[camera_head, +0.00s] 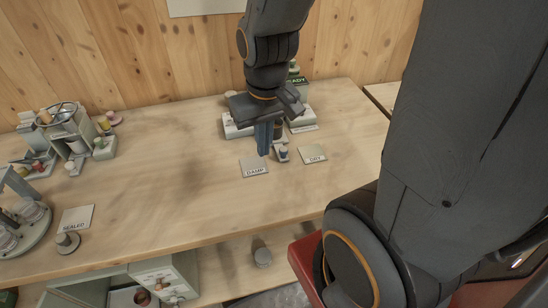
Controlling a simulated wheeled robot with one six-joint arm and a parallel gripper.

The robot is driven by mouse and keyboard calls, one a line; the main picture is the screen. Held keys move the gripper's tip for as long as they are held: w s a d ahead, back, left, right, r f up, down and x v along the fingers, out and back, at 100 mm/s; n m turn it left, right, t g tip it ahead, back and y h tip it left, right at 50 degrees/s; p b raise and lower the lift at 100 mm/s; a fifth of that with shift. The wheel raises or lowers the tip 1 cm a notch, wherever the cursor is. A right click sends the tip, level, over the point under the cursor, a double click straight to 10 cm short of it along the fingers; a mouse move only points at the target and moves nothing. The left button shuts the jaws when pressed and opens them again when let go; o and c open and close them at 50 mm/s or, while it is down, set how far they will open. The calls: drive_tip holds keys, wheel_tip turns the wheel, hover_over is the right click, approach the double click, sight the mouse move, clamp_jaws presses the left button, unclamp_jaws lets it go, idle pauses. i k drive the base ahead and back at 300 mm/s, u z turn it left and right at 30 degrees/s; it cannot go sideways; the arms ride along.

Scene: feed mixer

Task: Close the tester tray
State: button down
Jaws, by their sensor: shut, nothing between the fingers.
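The tester (236,127) is a pale device at the back of the table, with a green sign reading READY (296,81) on it. My arm hides much of its middle. A small pale piece that looks like its tray (282,158) sticks out toward the front, with a small dark item (283,150) on it. My gripper (263,153) points down just left of the tray, with its fingers shut and empty. Whether the fingers touch the tray cannot be told.
Flat cards marked DAMP (254,167) and DRY (313,155) lie in front of the tester. A SEALED card (77,218), a round carousel (30,235) and a rack of small containers (70,125) are at the left. The table's middle is clear.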

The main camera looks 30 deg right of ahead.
sight(278, 141)
drive_tip(key=u, duration=0.45)
drive_tip(key=k, duration=1.3)
drive_tip(key=z, duration=1.25)
drive_tip(key=i, duration=0.5)
